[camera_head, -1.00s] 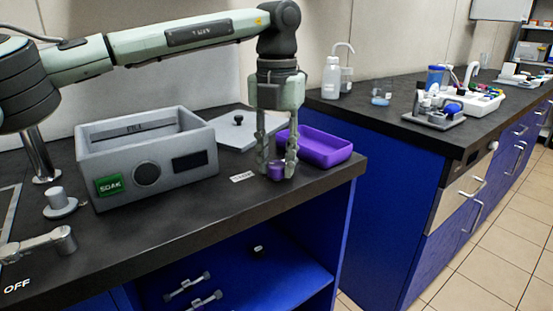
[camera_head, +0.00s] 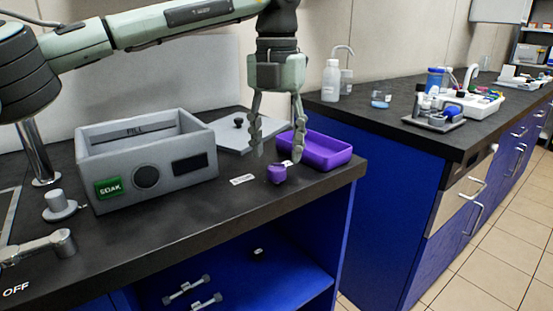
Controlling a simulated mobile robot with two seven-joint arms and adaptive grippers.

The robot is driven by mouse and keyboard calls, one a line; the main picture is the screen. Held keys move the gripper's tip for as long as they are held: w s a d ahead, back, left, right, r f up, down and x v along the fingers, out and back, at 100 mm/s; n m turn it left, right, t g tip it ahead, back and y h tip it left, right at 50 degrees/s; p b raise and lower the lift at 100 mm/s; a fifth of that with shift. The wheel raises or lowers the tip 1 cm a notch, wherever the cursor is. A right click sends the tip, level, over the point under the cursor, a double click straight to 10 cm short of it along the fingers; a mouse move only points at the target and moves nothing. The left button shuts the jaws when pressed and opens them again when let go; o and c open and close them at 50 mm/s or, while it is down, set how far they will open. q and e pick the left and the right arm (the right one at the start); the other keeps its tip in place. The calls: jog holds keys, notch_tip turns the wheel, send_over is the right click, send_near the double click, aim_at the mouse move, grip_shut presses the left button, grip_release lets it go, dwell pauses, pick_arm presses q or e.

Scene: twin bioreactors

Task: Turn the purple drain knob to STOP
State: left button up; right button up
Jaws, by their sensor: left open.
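The purple drain knob (camera_head: 277,174) sits on the dark counter near its front edge, in front of the purple tray. A small white label (camera_head: 242,179) lies on the counter just left of it; its lettering is too small to read. My left gripper (camera_head: 277,156) points down just above and behind the knob. Its two fingers are spread wide and hold nothing, and the knob is clear of them. My right gripper does not show.
A grey box (camera_head: 147,180) with a green SOAK panel stands to the left. The purple tray (camera_head: 322,150) is close behind the knob to the right. A grey plate with a black knob (camera_head: 238,122) lies behind. An open blue shelf (camera_head: 260,270) is below the counter.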

aim_at(276, 167)
pick_arm(q)
notch_tip(276, 167, up, 9)
jog(key=shift+f, duration=0.2)
dwell(0.3)
